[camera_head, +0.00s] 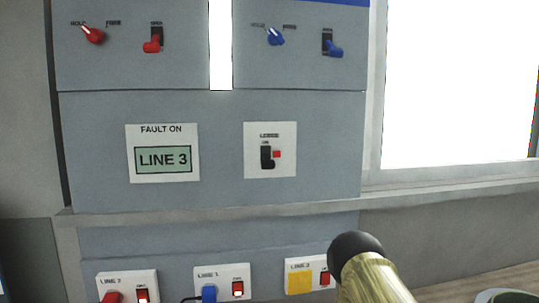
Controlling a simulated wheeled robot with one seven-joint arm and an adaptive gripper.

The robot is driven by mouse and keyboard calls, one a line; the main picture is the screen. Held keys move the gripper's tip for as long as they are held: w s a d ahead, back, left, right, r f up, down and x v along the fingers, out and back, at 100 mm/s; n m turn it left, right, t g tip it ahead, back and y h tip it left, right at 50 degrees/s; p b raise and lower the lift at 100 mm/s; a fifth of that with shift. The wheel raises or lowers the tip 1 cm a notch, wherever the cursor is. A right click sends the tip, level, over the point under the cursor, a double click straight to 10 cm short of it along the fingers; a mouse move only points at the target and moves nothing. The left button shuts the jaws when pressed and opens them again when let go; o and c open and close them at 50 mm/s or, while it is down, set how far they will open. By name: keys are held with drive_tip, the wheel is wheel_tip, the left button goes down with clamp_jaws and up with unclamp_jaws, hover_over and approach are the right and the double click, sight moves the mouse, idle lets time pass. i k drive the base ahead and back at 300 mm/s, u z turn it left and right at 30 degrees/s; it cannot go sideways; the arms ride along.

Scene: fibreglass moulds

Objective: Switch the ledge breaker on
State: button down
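The ledge breaker (267,157) is a black lever in a slot on a white plate (285,135), at the right of the middle grey panel. Its small label is blurred and seems to read "LEDGE", with "ON" above the slot. The lever's knob sits at the lower end of the slot. A small red square (277,154) is beside it. My gripper cannot be made out in this view.
A "FAULT ON LINE 3" display (163,160) is left of the breaker. Red and blue switches (152,42) are above. A ledge (210,210) and several line sockets (222,285) are below. A brass-coloured cylinder with a black rounded end (355,250) stands in front, lower right.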

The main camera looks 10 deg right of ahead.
sight(267, 163)
drive_tip(key=z, duration=1.15)
drive_tip(key=k, duration=0.9)
drive_tip(key=u, duration=1.15)
drive_tip(key=i, duration=0.5)
drive_tip(key=u, duration=0.05)
